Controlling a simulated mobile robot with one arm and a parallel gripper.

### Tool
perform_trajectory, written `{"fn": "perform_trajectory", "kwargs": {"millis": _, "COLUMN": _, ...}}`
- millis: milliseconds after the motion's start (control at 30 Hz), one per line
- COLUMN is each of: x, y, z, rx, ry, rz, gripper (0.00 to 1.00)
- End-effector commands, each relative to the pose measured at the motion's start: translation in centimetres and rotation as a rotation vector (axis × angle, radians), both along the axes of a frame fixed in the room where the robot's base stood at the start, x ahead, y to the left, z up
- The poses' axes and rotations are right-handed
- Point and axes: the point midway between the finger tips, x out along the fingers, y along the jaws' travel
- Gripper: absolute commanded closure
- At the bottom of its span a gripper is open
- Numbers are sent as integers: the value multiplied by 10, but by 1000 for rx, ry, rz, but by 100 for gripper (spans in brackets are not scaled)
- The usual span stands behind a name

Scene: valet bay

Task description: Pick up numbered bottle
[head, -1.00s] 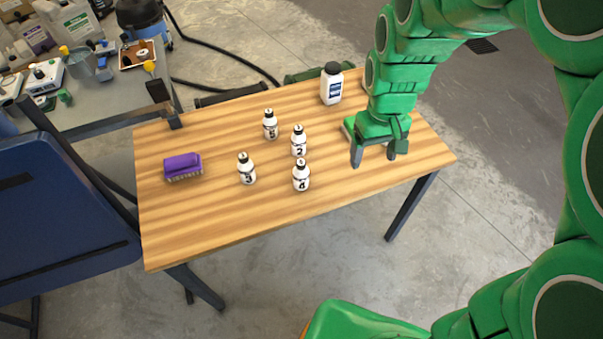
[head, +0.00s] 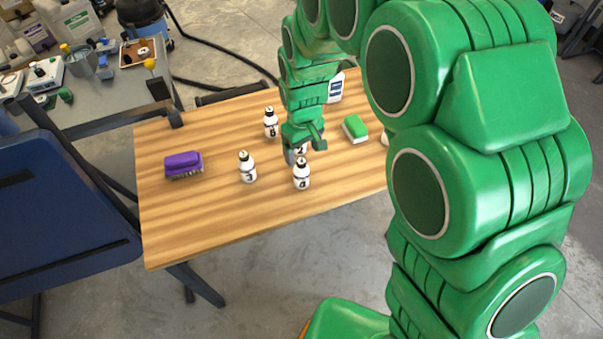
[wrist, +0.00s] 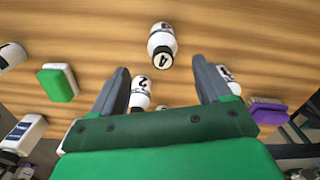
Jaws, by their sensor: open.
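My gripper (head: 297,157) is open, pointing down over the middle of the wooden table. The small white bottle 2 (wrist: 140,92) shows between its fingers in the wrist view, close to the left finger; the gripper mostly hides it in the head view. Bottle 4 (head: 302,175) stands just in front of the gripper and lies beyond the fingertips in the wrist view (wrist: 162,45). Bottle 3 (head: 247,169) stands to the left, outside the right finger in the wrist view (wrist: 229,82). Bottle 5 (head: 270,123) stands behind-left.
A purple brush (head: 183,165) lies at the table's left. A green-and-white sponge (head: 355,129) lies right of the gripper. A larger white bottle (head: 335,88) stands behind. Another white object (wrist: 10,55) is partly seen at the wrist view's left edge. The table's (head: 200,225) front left is clear.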

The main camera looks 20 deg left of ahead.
Motion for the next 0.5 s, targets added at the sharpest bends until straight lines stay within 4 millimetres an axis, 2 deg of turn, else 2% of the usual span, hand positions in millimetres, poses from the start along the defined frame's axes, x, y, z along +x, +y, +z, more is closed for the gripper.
{"fn": "perform_trajectory", "kwargs": {"millis": 100, "x": -1, "y": -1, "z": -12, "rx": -4, "ry": 3, "rz": -1, "gripper": 23}}
{"fn": "perform_trajectory", "kwargs": {"millis": 367, "x": -2, "y": 0, "z": -28, "rx": -3, "ry": 4, "rz": -1, "gripper": 23}}
{"fn": "perform_trajectory", "kwargs": {"millis": 500, "x": -3, "y": 2, "z": -44, "rx": -4, "ry": 5, "rz": -2, "gripper": 23}}
